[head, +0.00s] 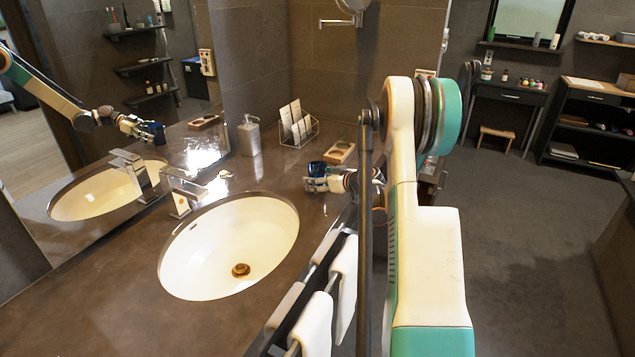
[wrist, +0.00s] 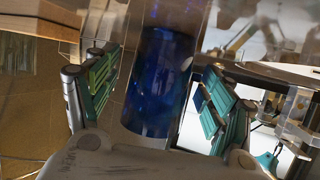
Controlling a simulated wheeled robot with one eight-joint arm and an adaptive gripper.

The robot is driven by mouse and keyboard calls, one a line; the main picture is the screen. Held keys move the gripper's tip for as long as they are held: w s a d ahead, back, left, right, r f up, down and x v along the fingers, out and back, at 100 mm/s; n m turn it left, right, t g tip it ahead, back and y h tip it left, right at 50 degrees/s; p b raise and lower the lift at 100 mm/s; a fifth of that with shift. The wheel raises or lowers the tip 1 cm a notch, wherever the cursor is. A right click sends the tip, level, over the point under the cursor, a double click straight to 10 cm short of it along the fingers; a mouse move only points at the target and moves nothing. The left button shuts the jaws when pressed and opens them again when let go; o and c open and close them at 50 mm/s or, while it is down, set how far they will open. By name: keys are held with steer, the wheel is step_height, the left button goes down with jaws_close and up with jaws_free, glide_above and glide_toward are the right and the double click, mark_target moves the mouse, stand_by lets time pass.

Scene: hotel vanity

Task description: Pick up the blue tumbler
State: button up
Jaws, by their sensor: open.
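The blue tumbler (head: 316,170) stands on the dark vanity counter, right of the sink, in the head view. In the wrist view the tumbler (wrist: 158,85) is a dark blue cylinder between the two green-padded fingers of my gripper (wrist: 160,95). The fingers are open, with a visible gap to the tumbler on both sides. In the head view my gripper (head: 325,183) is at the tumbler and hides part of it. The tumbler's base is hard to make out.
A wooden tray (head: 339,153) lies just behind the tumbler. A wire rack with cards (head: 298,128) and a soap dispenser (head: 249,136) stand farther back. The sink (head: 229,246) and faucet (head: 182,190) are to the left. The mirror (head: 110,120) reflects my arm and the tumbler.

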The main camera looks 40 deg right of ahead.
steer(key=c, duration=1.6)
